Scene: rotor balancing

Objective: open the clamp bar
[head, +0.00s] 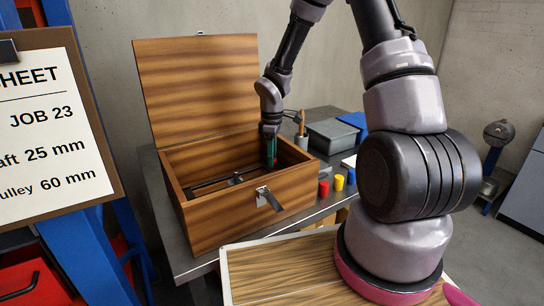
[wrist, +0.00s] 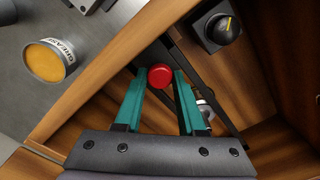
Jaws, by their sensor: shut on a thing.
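My gripper (head: 270,162) reaches down into the open wooden box (head: 240,215) at its right end. In the wrist view its teal fingers (wrist: 160,95) are closed around a round red knob (wrist: 160,76), which sits between the fingertips. Dark bars (wrist: 212,90) run diagonally through the box beside and below the fingers; I cannot tell which one is the clamp bar or how the knob joins it. In the head view a dark bar (head: 205,184) lies low across the box. A silver round part (wrist: 205,109) shows beside the right finger, partly hidden.
The box lid (head: 195,85) stands open at the back. A metal latch (head: 268,198) is on the front wall. A black dial with a yellow mark (wrist: 229,25) is inside. Red (head: 324,189) and yellow (head: 338,183) tins and a grey bin (head: 332,136) stand to the right.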

